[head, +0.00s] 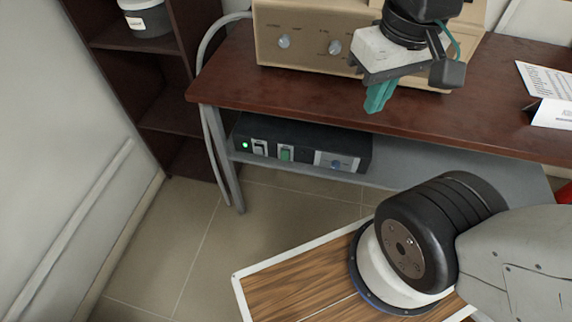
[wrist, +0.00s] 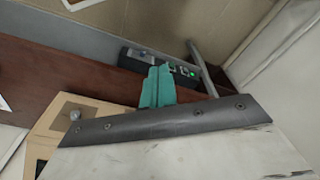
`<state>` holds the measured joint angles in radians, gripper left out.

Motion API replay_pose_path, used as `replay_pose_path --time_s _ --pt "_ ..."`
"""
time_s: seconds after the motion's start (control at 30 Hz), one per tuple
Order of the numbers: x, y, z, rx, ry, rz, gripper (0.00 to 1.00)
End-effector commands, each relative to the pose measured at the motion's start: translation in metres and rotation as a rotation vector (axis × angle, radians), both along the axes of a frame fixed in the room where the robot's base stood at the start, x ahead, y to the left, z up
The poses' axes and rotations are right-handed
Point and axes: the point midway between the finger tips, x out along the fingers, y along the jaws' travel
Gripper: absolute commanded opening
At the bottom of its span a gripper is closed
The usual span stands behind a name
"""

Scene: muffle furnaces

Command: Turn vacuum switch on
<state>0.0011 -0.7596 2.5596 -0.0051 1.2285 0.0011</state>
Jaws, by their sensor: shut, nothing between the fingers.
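A black box (head: 303,138) sits on the grey shelf under the brown table in the head view. The labels are too small to read, so I cannot tell which is the vacuum switch. The box also shows in the wrist view (wrist: 140,55), partly hidden by my gripper. My gripper (head: 376,106) has teal fingers, shut and empty, pointing down above the table's front edge, up and right of the box. The fingers show in the wrist view (wrist: 158,88).
A beige unit (head: 310,40) with knobs stands on the brown table (head: 230,85). The tabletop overhangs the shelf (head: 410,180). A table leg and grey hoses are at the left. A dark shelf rack (head: 165,90) stands behind. The tiled floor before the box is clear.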

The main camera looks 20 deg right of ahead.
Motion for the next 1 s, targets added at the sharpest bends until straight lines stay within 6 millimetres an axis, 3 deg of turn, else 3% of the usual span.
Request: replay_pose_path --time_s 0.27,0.57,0.77,1.0 --pt "0.024 -0.011 -0.018 -0.136 0.162 0.082 0.00" --pt "0.086 -0.025 -0.062 -0.475 0.446 0.305 0.00" --pt "0.133 -0.019 -0.103 -0.722 0.587 0.491 0.00" --pt "0.185 0.004 -0.169 -1.024 0.698 0.750 0.00"
